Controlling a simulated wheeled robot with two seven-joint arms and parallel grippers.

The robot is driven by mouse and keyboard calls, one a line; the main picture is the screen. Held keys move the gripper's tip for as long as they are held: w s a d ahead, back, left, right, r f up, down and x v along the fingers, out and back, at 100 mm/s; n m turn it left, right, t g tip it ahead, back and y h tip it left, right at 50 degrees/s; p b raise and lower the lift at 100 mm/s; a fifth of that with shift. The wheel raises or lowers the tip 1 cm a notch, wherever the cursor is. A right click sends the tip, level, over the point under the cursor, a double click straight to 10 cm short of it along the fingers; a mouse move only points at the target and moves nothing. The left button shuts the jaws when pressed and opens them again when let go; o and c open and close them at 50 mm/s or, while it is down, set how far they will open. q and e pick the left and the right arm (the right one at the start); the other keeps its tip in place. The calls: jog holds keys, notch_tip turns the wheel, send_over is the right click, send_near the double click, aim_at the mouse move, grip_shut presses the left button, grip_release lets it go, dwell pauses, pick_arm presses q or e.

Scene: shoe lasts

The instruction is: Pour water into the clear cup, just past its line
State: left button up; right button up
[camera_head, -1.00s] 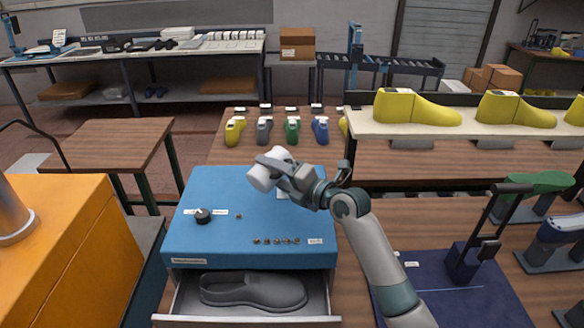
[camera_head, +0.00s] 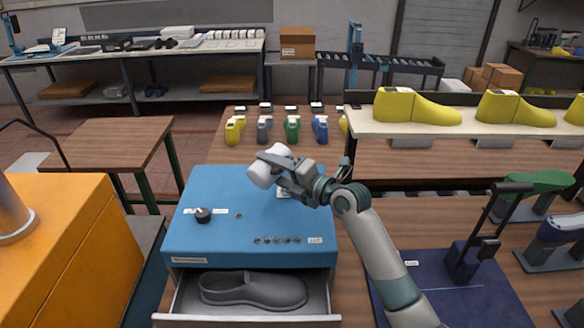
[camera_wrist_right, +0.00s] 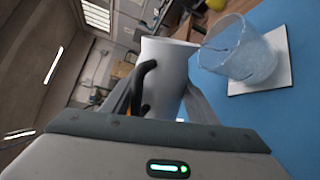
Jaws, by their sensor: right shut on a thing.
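My right gripper (camera_head: 284,172) is shut on a white cup (camera_head: 265,173) and holds it tilted above the blue machine top. In the right wrist view, the white cup (camera_wrist_right: 167,72) sits between the two fingers. There, a clear cup (camera_wrist_right: 248,58) stands on a white square pad (camera_wrist_right: 283,72), with its rim close to the white cup's mouth. In the head view the clear cup is mostly hidden by my gripper. I cannot make out the cup's line, the water level or a stream. My left gripper is not in view.
The blue machine top (camera_head: 225,225) has a black knob (camera_head: 203,215) and several small buttons. A drawer below it holds a grey shoe (camera_head: 253,290). Shoe lasts stand behind, with yellow ones (camera_head: 415,108) on a shelf to the right. An orange box (camera_head: 70,235) is at left.

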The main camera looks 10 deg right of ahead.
jog(key=shift+w+d+r+m, duration=0.2)
jog(key=shift+d+r+m, duration=0.1)
jog(key=shift+r+m, duration=0.1)
dwell(0.8)
jog(key=shift+f, duration=0.1)
jog(key=shift+s+a+f+n, duration=0.4)
jog(key=shift+a+f+n, duration=0.15)
jog(key=shift+n, duration=0.15)
jog(key=n+b, duration=0.1)
jog(key=b, duration=0.1)
jog(key=shift+f+b, duration=0.35)
jog(key=shift+f, duration=0.05)
jog(key=shift+w+d, duration=0.1)
jog(key=shift+r, duration=0.15)
